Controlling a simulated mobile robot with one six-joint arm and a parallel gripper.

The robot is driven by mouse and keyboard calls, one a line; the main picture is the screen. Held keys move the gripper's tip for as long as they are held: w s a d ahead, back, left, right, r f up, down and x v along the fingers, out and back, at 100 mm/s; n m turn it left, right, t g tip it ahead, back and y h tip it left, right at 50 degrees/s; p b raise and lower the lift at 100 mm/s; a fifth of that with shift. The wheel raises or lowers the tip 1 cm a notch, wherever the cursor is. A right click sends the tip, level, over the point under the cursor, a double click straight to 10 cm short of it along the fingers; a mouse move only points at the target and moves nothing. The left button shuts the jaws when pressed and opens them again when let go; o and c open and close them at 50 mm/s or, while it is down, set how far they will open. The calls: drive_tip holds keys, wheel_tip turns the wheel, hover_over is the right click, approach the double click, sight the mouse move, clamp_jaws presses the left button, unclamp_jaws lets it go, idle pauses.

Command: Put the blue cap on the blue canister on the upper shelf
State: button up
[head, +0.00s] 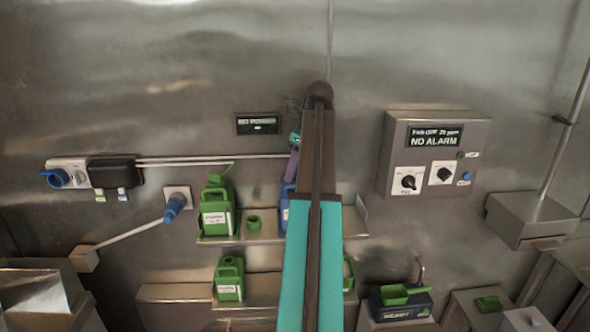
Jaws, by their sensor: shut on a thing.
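The blue canister (285,214) stands on the upper shelf (263,239). Only a narrow left strip of it shows beside my arm, which hides the rest. My gripper (291,178) points down just above the canister's top, and is mostly hidden behind my arm. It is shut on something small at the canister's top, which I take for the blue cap. The cap's outline blends with the blue of the canister, so I cannot tell whether it touches the opening or sits straight.
A green canister (217,208) and a small green cap (254,223) stand left on the upper shelf. Another green canister (229,279) stands on the lower shelf. A control box (434,155) is on the wall at right. A pipe (215,160) runs along the wall behind my gripper.

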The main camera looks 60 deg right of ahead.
drive_tip(key=shift+f, duration=0.2)
idle(0.5)
drive_tip(key=o, duration=1.5)
drive_tip(key=shift+r, duration=0.1)
drive_tip(key=shift+v, duration=3.4)
